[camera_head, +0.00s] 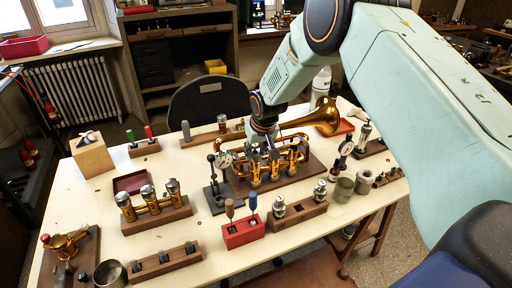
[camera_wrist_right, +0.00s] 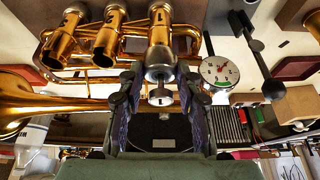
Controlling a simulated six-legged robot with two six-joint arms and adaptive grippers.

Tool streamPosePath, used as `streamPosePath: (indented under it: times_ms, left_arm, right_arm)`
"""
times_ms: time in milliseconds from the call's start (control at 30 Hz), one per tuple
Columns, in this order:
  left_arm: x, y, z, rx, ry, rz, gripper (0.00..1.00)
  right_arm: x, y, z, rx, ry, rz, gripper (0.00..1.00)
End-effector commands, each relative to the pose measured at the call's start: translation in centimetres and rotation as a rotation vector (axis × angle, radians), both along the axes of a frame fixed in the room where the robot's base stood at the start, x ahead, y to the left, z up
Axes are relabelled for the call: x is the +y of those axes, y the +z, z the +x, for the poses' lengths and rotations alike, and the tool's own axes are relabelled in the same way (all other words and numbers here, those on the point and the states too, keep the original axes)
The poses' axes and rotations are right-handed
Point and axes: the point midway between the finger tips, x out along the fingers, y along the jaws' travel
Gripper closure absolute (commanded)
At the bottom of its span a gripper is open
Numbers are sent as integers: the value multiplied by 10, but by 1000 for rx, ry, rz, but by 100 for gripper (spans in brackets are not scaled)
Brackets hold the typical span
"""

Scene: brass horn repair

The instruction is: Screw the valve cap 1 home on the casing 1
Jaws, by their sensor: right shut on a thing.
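The brass horn (camera_head: 292,152) lies on a brown board (camera_head: 308,172) in the middle of the bench, with its bell at the back right. Casing 1 (camera_wrist_right: 160,30) is the brass tube marked 1 in the wrist view. A silvery cap (camera_wrist_right: 160,66) sits in line at its end, with a stem and a button (camera_wrist_right: 160,97) marked 1 toward my wrist. My right gripper (camera_wrist_right: 159,74) is shut on this cap, one finger on each side. In the head view the right gripper (camera_head: 264,142) is over the horn's left part. How far the cap is threaded cannot be told. My left gripper is not in view.
A dial gauge stand (camera_head: 214,190) stands close left of the horn. A red screwdriver holder (camera_head: 243,234) and a wooden block (camera_head: 300,214) with silvery valves are in front. Another gauge (camera_head: 346,149) stands right. A block (camera_head: 158,219) with brass cylinders stands front left.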

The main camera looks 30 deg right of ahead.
Motion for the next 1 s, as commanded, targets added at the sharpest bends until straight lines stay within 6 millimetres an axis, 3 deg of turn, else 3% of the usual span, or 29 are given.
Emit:
streamPosePath:
  times_ms: [533, 1000]
  left_arm:
    - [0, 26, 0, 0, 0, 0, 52]
    - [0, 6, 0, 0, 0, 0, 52]
  right_arm:
    - [1, 4, 3, -8, -144, 0, 100]
    - [3, 2, 4, -12, -347, 2, 100]
